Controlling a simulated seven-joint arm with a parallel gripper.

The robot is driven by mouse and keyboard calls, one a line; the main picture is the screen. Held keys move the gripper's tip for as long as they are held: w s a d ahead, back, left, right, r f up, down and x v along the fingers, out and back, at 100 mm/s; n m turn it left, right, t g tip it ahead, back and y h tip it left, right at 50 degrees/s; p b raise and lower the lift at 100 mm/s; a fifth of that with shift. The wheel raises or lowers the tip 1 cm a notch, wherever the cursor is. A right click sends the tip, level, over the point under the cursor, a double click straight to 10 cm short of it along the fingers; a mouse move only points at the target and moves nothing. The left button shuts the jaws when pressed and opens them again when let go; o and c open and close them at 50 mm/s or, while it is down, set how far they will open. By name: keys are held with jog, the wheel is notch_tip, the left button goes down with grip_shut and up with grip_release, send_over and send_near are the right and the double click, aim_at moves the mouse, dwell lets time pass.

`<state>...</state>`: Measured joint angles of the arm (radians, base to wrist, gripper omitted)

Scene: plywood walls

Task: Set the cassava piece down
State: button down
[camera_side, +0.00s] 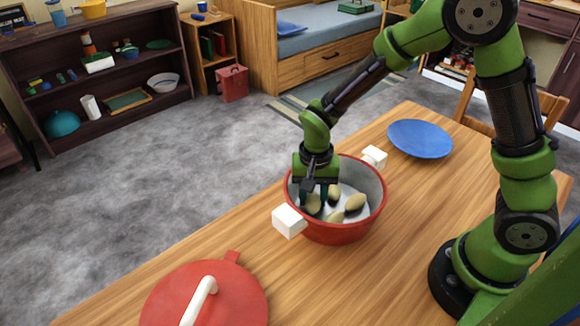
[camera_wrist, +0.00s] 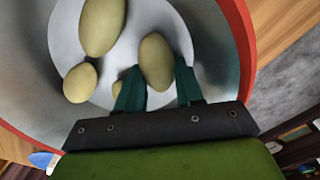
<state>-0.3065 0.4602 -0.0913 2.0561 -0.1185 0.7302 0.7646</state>
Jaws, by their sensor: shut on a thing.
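The cassava pieces are pale yellow-green and oval. Several are in the red pot (camera_side: 345,231), which has a pale inside and white handles. My gripper (camera_side: 314,194) reaches down into the pot, shut on one cassava piece (camera_wrist: 157,61) between its teal fingers. I cannot tell whether the held piece touches the pot floor. A larger piece (camera_wrist: 102,25) and a smaller piece (camera_wrist: 80,83) lie apart from it in the wrist view. Another piece (camera_wrist: 117,88) is partly hidden behind a finger. In the side view, one loose piece (camera_side: 356,202) lies at the pot's right.
The pot stands on a wooden table (camera_side: 400,224). A red lid (camera_side: 235,290) with a white handle lies at the front left. A blue plate (camera_side: 420,138) lies at the back right. The pot wall surrounds my gripper. Table space between lid and pot is clear.

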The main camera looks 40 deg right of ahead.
aim_at(313, 195)
jog(key=shift+f, duration=0.1)
jog(key=c, duration=1)
grip_release()
notch_tip(313, 195, up, 12)
jog(key=s+d+r+n+t+y, duration=0.1)
jog(key=s+d+r+n+t, duration=0.1)
jog(key=s+r, duration=0.3)
jog(key=s+d+r+n+t+y, duration=0.1)
jog(key=s+d+r+n+t, duration=0.2)
jog(key=s+r+t, duration=0.2)
jog(key=shift+s+r, duration=0.45)
jog(key=shift+s, duration=0.65)
